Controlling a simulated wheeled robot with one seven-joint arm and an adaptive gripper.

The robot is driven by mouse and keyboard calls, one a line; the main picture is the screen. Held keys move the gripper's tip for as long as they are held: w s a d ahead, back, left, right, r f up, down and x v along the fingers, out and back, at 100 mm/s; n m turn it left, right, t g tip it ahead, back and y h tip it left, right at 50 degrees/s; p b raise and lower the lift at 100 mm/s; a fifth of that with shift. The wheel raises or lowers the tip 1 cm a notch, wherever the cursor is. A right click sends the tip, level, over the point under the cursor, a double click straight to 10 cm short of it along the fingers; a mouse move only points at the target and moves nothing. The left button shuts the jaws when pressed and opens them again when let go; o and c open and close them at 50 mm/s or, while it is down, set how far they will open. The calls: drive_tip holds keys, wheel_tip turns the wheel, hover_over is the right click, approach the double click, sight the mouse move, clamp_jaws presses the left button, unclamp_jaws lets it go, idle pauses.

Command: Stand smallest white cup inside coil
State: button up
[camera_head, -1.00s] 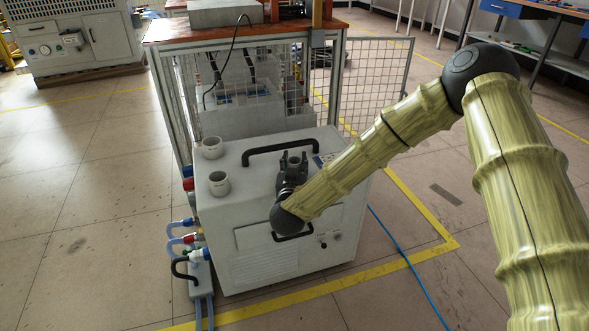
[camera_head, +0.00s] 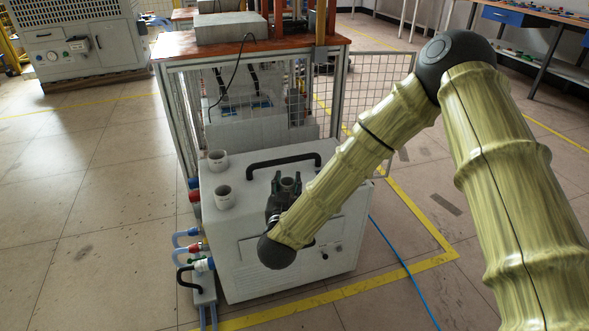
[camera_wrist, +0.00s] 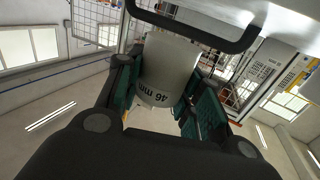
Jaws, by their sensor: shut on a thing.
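My gripper (camera_head: 286,187) is shut on a small white cup (camera_head: 290,182) and holds it upright in front of the black handle on the white cabinet. In the wrist view the same cup (camera_wrist: 167,68) sits between the dark green-padded fingers of my gripper (camera_wrist: 165,88), with "46 mm" on its side. Two larger white cups stand at the left of the cabinet top: the back cup (camera_head: 217,160) and the front cup (camera_head: 224,196). I cannot make out the coil in either view.
The white cabinet (camera_head: 295,274) has a raised black handle (camera_head: 284,157) on top. Behind it stand a wire-mesh enclosure (camera_head: 375,95) and a wooden bench top (camera_head: 250,47). Hoses (camera_head: 190,258) run along the left side. The floor at left is clear.

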sight(281, 184)
drive_tip(key=s, duration=0.2)
drive_tip(key=s+a+p, duration=0.1)
drive_tip(key=s, duration=0.1)
drive_tip(key=s+a+r, duration=0.1)
drive_tip(key=s, duration=0.1)
drive_tip(key=shift+s+a+p, duration=0.15)
drive_tip(key=shift+s+p, duration=0.15)
drive_tip(key=shift+s, duration=0.1)
drive_tip(key=shift+s+r+p, duration=0.1)
drive_tip(key=shift+r+p, duration=2.35)
drive_tip(key=shift+r, duration=0.4)
